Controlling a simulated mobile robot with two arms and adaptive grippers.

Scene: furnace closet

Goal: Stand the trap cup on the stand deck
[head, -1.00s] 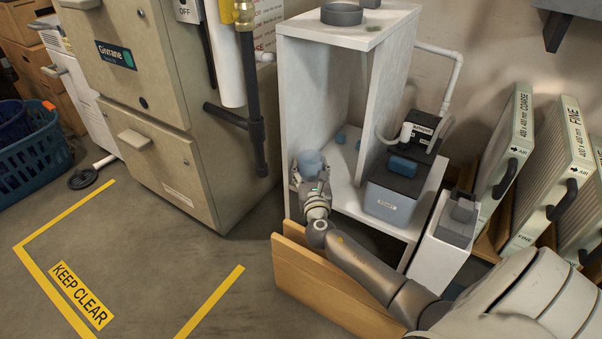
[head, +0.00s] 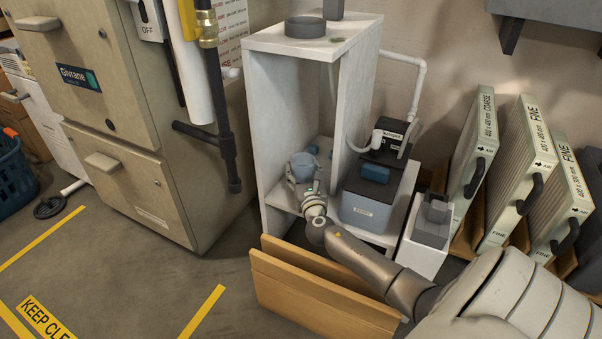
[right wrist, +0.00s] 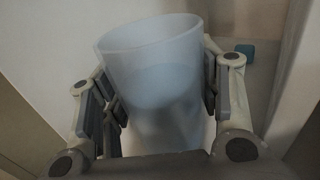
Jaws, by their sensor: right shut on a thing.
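The trap cup (head: 304,165) is a translucent pale blue cup held in my right gripper (head: 303,174). In the right wrist view the cup (right wrist: 155,75) stands nearly upright, slightly tilted, between the two fingers of the right gripper (right wrist: 162,95). The stand deck (head: 277,196) is the low white shelf of the tall white stand. The cup is inside the left bay, over the deck. The gripper hides the cup's base, so I cannot tell whether it touches the deck. My left gripper is in no view.
A blue-grey pump tank (head: 367,205) occupies the deck's right side, past an upright white panel (head: 352,95). A small blue piece (head: 313,149) lies behind the cup. A wooden board (head: 320,295) stands below my right forearm. Filters (head: 515,170) lean at the right.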

